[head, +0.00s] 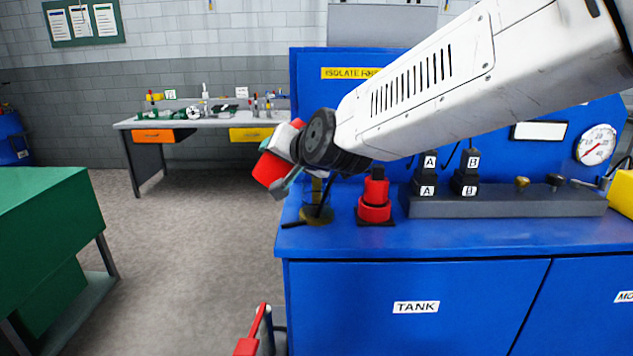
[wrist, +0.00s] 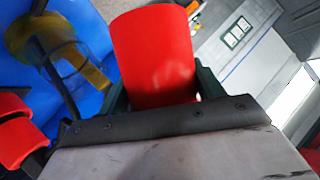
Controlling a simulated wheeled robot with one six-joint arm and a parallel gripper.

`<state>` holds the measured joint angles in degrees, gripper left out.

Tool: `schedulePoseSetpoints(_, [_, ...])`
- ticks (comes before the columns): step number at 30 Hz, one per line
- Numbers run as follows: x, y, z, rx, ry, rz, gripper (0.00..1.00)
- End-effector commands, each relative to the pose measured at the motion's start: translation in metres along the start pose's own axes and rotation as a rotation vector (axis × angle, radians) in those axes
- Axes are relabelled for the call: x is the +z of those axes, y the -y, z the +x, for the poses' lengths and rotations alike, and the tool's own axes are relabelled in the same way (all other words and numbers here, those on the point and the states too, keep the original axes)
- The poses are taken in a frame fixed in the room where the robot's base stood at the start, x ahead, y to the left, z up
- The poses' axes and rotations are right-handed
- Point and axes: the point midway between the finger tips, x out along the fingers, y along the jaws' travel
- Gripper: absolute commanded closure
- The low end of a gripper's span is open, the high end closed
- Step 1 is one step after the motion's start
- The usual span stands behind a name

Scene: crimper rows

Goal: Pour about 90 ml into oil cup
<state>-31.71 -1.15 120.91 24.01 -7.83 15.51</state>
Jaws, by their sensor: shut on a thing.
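My gripper (head: 277,182) is shut on a red container (head: 268,170), which is tilted just above and left of the oil cup. The red container fills the middle of the wrist view (wrist: 155,55), between the dark jaws (wrist: 160,110); its mouth and contents are hidden. The oil cup (head: 318,212) is clear, with amber at its bottom, and stands near the left edge of the blue bench. It also shows at the upper left of the wrist view (wrist: 38,42). A yellowish strip runs above the amber; I cannot tell whether it is a falling stream.
A red stacked fitting (head: 375,207) stands right of the cup on the blue bench (head: 450,233). A grey manifold with black plugs (head: 500,203) lies farther right. A workbench (head: 200,122) stands behind, and a green table (head: 50,215) at left. The floor between is clear.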

Motion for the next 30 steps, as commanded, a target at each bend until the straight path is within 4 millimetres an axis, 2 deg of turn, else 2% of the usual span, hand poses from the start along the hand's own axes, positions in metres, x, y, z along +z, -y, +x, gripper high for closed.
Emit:
schedulePoseSetpoints(4, [-0.005, 0.000, -0.002, -0.013, 0.005, 0.036, 0.63])
schedulePoseSetpoints(17, [0.000, 0.001, -0.001, -0.073, 0.029, 0.177, 0.63])
schedulePoseSetpoints(22, [0.006, 0.002, 0.002, -0.125, 0.048, 0.303, 0.63])
schedulePoseSetpoints(27, [0.021, -0.004, 0.009, -0.187, 0.073, 0.461, 0.63])
schedulePoseSetpoints(30, [0.021, -0.003, 0.009, -0.212, 0.078, 0.514, 0.63])
